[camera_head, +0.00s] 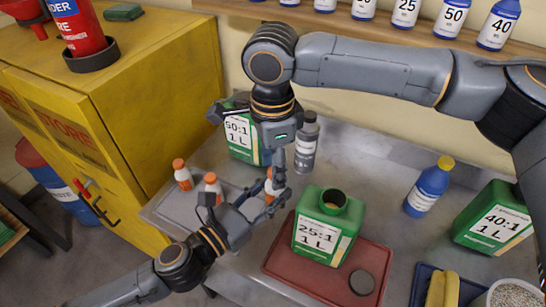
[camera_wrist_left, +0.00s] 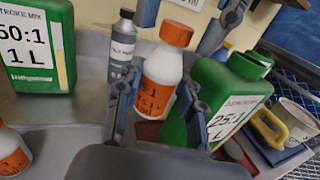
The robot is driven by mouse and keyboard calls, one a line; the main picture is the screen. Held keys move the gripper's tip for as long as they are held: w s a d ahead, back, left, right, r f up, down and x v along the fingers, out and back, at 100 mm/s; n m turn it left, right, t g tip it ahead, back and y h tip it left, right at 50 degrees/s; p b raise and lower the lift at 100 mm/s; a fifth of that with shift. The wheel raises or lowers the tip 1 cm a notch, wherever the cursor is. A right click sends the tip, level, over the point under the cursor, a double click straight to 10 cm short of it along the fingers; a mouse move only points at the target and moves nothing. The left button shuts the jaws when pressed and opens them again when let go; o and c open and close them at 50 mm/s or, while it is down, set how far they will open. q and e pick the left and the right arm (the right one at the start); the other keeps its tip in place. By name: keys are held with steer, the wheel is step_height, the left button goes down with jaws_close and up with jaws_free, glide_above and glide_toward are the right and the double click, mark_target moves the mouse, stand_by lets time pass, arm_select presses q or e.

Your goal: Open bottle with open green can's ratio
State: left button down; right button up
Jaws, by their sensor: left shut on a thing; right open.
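The open green can (camera_head: 323,228) reads 25:1 and stands uncapped on a red tray; it also shows in the left wrist view (camera_wrist_left: 225,100). My left gripper (camera_wrist_left: 158,106) is shut on a small white bottle (camera_wrist_left: 160,82) with an orange cap (camera_wrist_left: 176,34) on it. Its orange label seems to end in :1; the first digits are unclear. In the head view this bottle (camera_head: 272,186) is partly hidden by the grippers. My right gripper (camera_head: 275,168) points down above it, open, its fingers either side of the cap in the wrist view. Contact cannot be told.
Two more orange-capped bottles (camera_head: 182,175) (camera_head: 212,188) stand on the grey tray at left. A 50:1 can (camera_head: 241,138) and grey bottle (camera_head: 306,143) stand behind. A dark cap (camera_head: 362,282) lies on the red tray (camera_head: 283,262). A blue bottle (camera_head: 428,187) and 40:1 can (camera_head: 494,218) are right.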

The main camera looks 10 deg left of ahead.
jaws_close()
